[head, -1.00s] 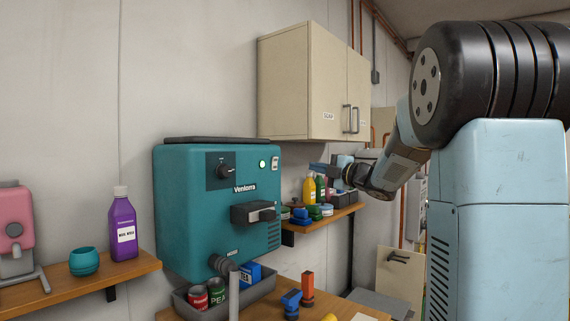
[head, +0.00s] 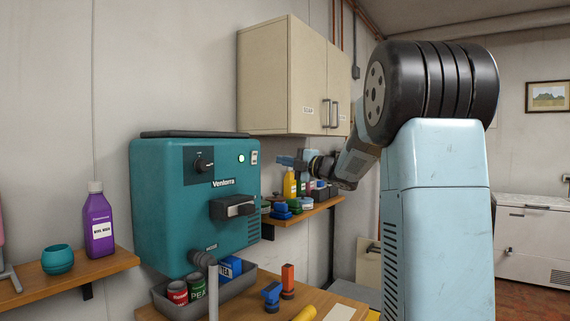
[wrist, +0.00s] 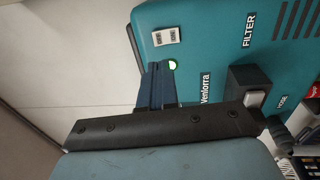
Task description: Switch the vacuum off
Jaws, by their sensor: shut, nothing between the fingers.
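The vacuum is a teal wall unit (head: 165,220) marked Venlorra. Its upper front has a black dial (head: 204,161), a round lit lamp (head: 242,158) and a small pale switch plate (head: 254,157). In the wrist view the switch plate (wrist: 166,36) sits at the upper middle and the lamp (wrist: 172,64) glows green below it. My gripper (head: 280,160) is right of the switch in the head view, apart from it in the picture. Its closed blue fingers (wrist: 154,72) point toward the panel near the lamp. The gap in depth is unclear.
A black handle block (head: 233,207) juts from the unit's front, with a grey hose (head: 204,262) below. A beige cabinet (head: 280,80) hangs above right. A shelf of bottles (head: 305,213) is behind my gripper. A purple bottle (head: 99,222) stands left.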

